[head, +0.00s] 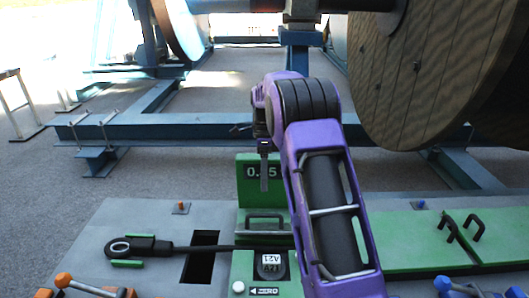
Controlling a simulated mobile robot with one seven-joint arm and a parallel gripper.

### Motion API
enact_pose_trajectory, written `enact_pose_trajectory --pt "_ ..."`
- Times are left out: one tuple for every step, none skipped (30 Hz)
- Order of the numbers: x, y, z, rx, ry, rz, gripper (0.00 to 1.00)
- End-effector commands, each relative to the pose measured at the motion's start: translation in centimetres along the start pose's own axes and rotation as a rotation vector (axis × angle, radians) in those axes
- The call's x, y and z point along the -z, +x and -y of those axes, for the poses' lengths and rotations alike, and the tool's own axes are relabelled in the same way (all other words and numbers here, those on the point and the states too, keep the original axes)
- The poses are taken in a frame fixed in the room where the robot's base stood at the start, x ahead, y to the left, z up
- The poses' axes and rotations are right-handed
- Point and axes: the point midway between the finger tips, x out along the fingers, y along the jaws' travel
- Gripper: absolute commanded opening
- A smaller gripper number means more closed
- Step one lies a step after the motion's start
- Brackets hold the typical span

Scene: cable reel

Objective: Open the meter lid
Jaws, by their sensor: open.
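A green meter unit (248,260) stands in the middle of the grey bench. Its upright back panel (245,190) bears a dark display reading about 0.35, partly covered by my gripper. A dark bar handle (264,217) shows just in front of that panel, above a block marked A21 (270,266). I cannot tell for sure which part is the lid. My gripper (264,184) points down in front of the display, above the handle and apart from it in the picture. It is open and seen edge-on, with nothing visible in it.
A black lever with a ring end (121,247) lies across a dark slot left of the meter. Green plates (420,243) with black handles lie at right. Orange (63,281) and blue (443,284) knobbed levers sit in front. A large wooden reel (430,80) stands behind.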

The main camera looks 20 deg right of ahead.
Motion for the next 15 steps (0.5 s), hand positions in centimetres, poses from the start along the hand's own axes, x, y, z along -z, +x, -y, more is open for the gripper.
enact_pose_trajectory --pt "0.0 -1.2 0.1 0.004 0.0 0.0 0.47" --pt "0.0 -1.9 0.1 0.004 0.0 0.0 0.47" --pt "0.0 -2.8 0.1 0.004 0.0 -0.001 0.47" --pt "0.0 -3.5 0.1 0.004 0.0 -0.001 0.47" --pt "0.0 -4.0 0.1 0.002 0.0 0.0 0.47" --pt "0.0 -4.7 0.1 0.002 0.0 0.0 0.47" --pt "0.0 -5.2 0.1 0.003 0.0 0.0 0.47" --pt "0.0 -5.7 0.1 0.002 0.0 0.0 0.47" --pt "0.0 -6.3 0.1 0.002 0.0 0.0 0.47" --pt "0.0 -6.6 0.1 0.0 0.0 0.0 0.47" --pt "0.0 -7.0 0.1 0.001 0.0 0.001 0.47" --pt "0.0 -7.4 0.1 0.0 0.0 0.001 0.47" --pt "0.0 -7.7 0.1 0.001 0.0 0.001 0.47" --pt "0.0 -7.9 0.1 0.0 0.0 0.0 0.47" --pt "0.0 -8.2 0.1 0.0 0.0 0.0 0.47"
